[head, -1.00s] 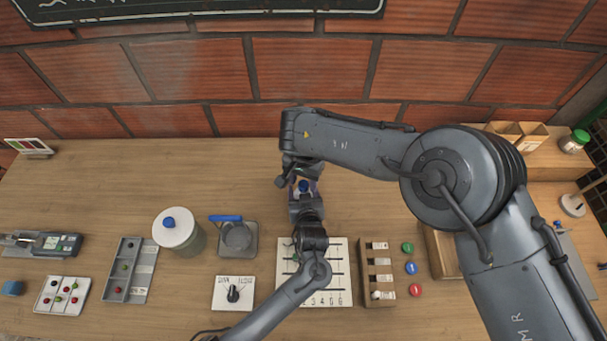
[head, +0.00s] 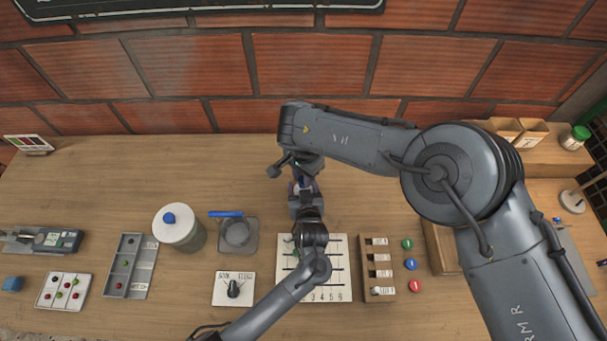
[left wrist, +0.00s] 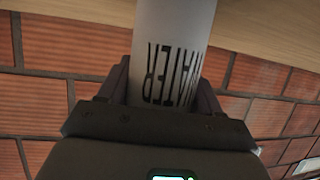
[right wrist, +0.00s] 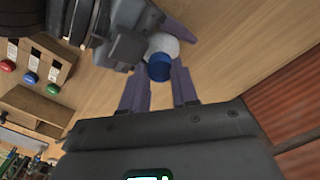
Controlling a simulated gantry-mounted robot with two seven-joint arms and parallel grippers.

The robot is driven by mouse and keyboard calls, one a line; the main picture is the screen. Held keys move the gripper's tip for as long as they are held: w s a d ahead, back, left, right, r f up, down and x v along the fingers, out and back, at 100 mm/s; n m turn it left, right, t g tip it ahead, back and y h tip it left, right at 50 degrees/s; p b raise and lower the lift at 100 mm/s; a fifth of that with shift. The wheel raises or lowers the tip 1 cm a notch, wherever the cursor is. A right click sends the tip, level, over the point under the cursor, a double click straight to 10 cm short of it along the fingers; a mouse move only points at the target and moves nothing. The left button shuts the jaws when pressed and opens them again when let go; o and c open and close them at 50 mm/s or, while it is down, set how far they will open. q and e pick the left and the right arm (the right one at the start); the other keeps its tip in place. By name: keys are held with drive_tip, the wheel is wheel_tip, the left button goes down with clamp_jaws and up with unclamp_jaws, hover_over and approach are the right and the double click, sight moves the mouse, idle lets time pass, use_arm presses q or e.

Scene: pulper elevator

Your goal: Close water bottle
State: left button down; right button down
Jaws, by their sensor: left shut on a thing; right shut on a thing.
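The water bottle (left wrist: 175,50) is a pale cylinder lettered WATER. In the left wrist view it stands between the fingers of my left gripper (left wrist: 170,80), which is shut on it. In the right wrist view the white top of the bottle (right wrist: 168,43) shows behind a round blue cap (right wrist: 159,68). My right gripper (right wrist: 162,85) is shut on the cap, its fingers on either side of it. The cap is close against the bottle top; I cannot tell whether it is seated. In the head view the arms mostly hide both.
A white-lidded jar (head: 178,228), a grey scale-like box (head: 237,234) and a knob panel (head: 233,290) stand left of the grippers. A numbered white board (head: 338,262) lies below them, with a wooden slotted tray (head: 378,268) beside it. The bench behind the jar is clear.

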drive_tip(key=c, duration=0.9)
unclamp_jaws()
drive_tip(key=shift+o, duration=0.2)
drive_tip(key=shift+r, duration=2.25)
drive_tip(key=shift+c, duration=0.3)
drive_tip(key=shift+r+n, duration=1.6)
drive_tip(key=shift+r, duration=0.15)
drive_tip(key=shift+f, duration=0.1)
drive_tip(key=shift+f, duration=3.9)
